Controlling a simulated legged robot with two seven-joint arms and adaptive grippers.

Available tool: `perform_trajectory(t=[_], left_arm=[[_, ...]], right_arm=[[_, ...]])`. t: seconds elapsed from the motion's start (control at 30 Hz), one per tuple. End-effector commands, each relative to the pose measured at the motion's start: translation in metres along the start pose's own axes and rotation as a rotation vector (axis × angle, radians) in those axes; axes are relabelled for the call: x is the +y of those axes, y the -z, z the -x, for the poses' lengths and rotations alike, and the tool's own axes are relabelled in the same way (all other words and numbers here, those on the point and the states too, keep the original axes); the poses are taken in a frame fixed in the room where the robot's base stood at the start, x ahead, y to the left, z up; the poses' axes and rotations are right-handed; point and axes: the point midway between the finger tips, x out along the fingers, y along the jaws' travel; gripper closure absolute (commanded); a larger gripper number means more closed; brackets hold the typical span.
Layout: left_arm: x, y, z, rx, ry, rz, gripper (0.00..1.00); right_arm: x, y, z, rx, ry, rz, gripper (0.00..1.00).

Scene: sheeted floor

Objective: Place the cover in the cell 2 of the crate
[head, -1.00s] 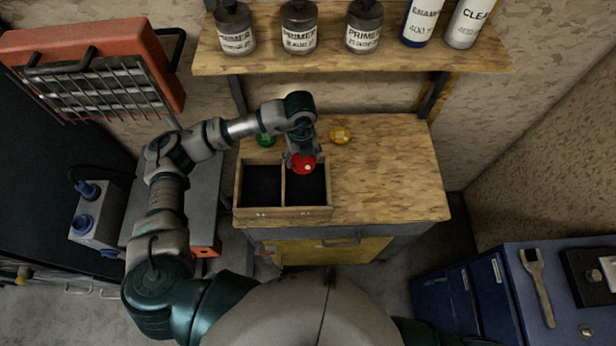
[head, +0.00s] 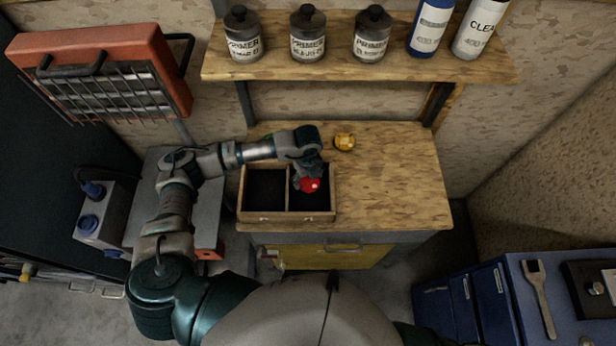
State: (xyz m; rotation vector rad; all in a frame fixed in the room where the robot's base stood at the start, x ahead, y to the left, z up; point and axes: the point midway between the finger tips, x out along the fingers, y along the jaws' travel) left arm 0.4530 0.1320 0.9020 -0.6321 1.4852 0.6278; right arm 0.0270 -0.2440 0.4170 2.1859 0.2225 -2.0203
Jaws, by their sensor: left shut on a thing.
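A red round cover (head: 310,185) is in my left gripper (head: 307,177), which is shut on it. The wooden crate (head: 262,216) stands at the left of the wooden bench and has two dark cells side by side. The cover is over or inside the right cell (head: 312,204); I cannot tell whether it touches the cell floor. The left cell (head: 266,189) looks empty. The marks on the crate's front are too small to read. My right gripper is out of view.
A yellow round object (head: 345,141) lies on the bench behind the crate. The bench top (head: 395,180) right of the crate is clear. A shelf (head: 300,70) with several bottles and cans hangs above. A red-framed heater (head: 100,75) stands at the left.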

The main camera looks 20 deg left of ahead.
Motion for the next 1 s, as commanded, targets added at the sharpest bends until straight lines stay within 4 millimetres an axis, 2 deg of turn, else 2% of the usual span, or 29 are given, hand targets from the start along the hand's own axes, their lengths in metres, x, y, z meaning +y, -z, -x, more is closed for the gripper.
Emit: perform_trajectory(t=[0.27,0.3,0.37,0.77,0.87,1.0], left_arm=[[0.0,0.0,-0.003,0.0,0.001,-0.001,0.72],[0.0,0.0,-0.002,0.0,0.0,-0.001,0.17],[0.0,0.0,-0.002,0.0,0.0,-0.001,0.02],[0.0,0.0,0.003,0.0,0.001,-0.001,0.02],[-0.001,0.0,0.013,0.0,0.002,0.0,0.02],[-0.001,-0.001,0.042,-0.002,0.004,-0.002,0.02]], right_arm=[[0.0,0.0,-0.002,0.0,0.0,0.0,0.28],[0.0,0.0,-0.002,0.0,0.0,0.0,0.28],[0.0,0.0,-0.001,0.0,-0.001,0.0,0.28],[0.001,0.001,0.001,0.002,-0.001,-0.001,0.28],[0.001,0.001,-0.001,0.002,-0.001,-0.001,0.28],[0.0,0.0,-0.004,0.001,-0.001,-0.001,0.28]])
